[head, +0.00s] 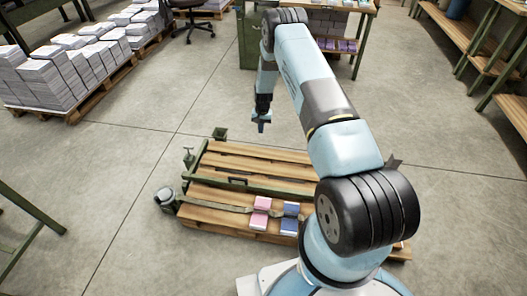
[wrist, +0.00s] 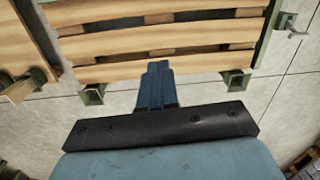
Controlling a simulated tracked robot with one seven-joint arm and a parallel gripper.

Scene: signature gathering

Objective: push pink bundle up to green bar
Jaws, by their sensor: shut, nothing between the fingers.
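The pink bundle (head: 259,221) lies on the slatted wooden platform (head: 215,219), with pink and pale covers. The green bar (head: 212,179) runs across the platform behind it, and a strip of wood shows between them. My gripper (head: 262,128) is shut and empty, hanging beyond the platform's far edge, well apart from the bundle. It also shows in the wrist view (wrist: 158,70), pointing toward the platform's slats. The bundle is not seen in the wrist view.
A blue bundle (head: 289,225) lies right beside the pink one. A grey strap-like band (head: 226,207) crosses the platform near the bundles. Green brackets (wrist: 237,80) stand on its edge. My arm hides the platform's right part. Paper stacks (head: 45,80) fill pallets at the far left.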

